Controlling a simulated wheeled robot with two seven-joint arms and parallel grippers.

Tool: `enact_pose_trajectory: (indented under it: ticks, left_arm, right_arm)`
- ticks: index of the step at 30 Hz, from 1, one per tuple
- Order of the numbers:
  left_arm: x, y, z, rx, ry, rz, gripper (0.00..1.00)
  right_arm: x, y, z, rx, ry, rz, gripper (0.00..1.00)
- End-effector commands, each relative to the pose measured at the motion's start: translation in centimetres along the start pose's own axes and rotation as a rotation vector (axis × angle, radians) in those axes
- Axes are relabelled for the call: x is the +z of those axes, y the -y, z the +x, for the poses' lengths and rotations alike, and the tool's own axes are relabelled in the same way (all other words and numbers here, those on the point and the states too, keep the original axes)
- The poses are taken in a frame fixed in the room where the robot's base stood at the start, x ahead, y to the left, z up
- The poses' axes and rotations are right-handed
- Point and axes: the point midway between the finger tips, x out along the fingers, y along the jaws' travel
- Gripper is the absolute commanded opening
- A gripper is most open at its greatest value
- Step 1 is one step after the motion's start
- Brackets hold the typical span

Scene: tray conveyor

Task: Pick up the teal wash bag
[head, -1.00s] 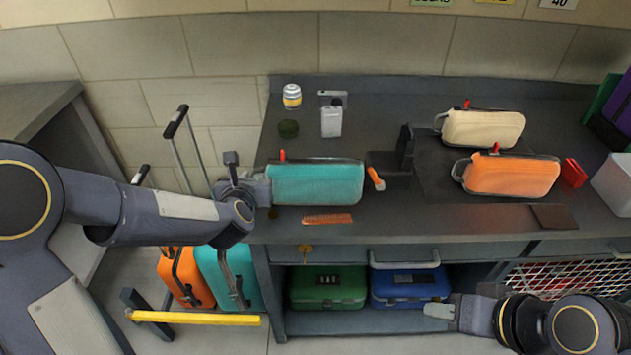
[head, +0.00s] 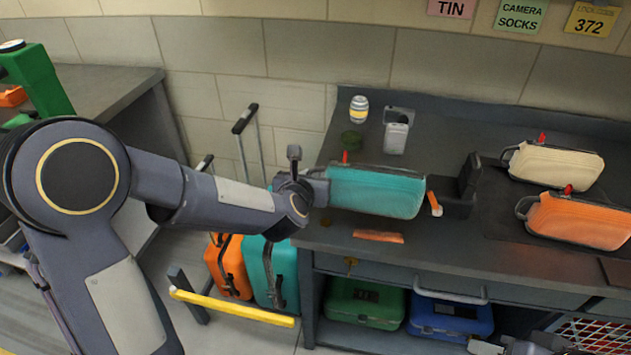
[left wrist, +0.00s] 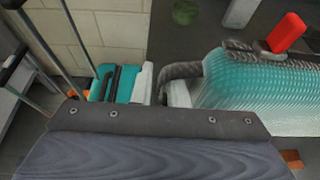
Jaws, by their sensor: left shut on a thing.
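The teal wash bag (head: 375,192) is a ribbed, rounded pouch with a dark zip top and a red tab, over the left part of the grey counter. My left gripper (head: 318,188) reaches it from the left and is shut on its left end, at the dark loop strap. In the left wrist view the bag (left wrist: 262,95) fills the right side, and its strap meets the pale fingers (left wrist: 178,93). I cannot tell whether the bag touches the counter. My right gripper (head: 484,346) is partly cut off at the bottom edge; its jaw opening is unclear.
An orange bag (head: 580,222) and a cream bag (head: 556,168) lie to the right. A dark bracket with an orange lever (head: 434,204) stands just right of the teal bag.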

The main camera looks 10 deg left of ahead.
Motion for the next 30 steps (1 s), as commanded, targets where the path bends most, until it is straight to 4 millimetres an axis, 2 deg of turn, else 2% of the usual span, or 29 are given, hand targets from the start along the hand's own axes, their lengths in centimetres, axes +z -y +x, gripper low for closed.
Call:
enact_pose_trajectory:
  ticks: [1, 11, 15, 21, 25, 30]
  left_arm:
    - [1.4, 0.0, -0.5, -0.001, 0.009, -0.005, 0.0]
    - [5.1, 1.4, -7.4, -0.005, 0.009, -0.005, 0.0]
    - [5.0, 2.3, -10.9, -0.007, 0.008, -0.003, 0.0]
    - [4.9, 3.2, -14.7, -0.003, 0.005, -0.003, 0.0]
    - [4.9, 3.5, -16.0, -0.002, 0.004, -0.004, 0.0]
    - [4.8, 3.7, -16.6, -0.002, 0.002, -0.002, 0.0]
  right_arm:
    - [-0.2, 0.2, -0.4, 0.0, 0.0, 0.0, 0.36]
    - [-1.1, 1.0, -2.2, 0.0, 0.0, 0.0, 0.36]
    - [-1.2, 1.1, -2.4, 0.0, 0.0, 0.0, 0.36]
    - [-1.5, 1.3, -2.9, 0.0, 0.0, 0.0, 0.36]
    - [-1.6, 1.4, -3.1, 0.0, 0.0, 0.0, 0.36]
    - [-1.6, 1.4, -3.1, 0.0, 0.0, 0.0, 0.36]
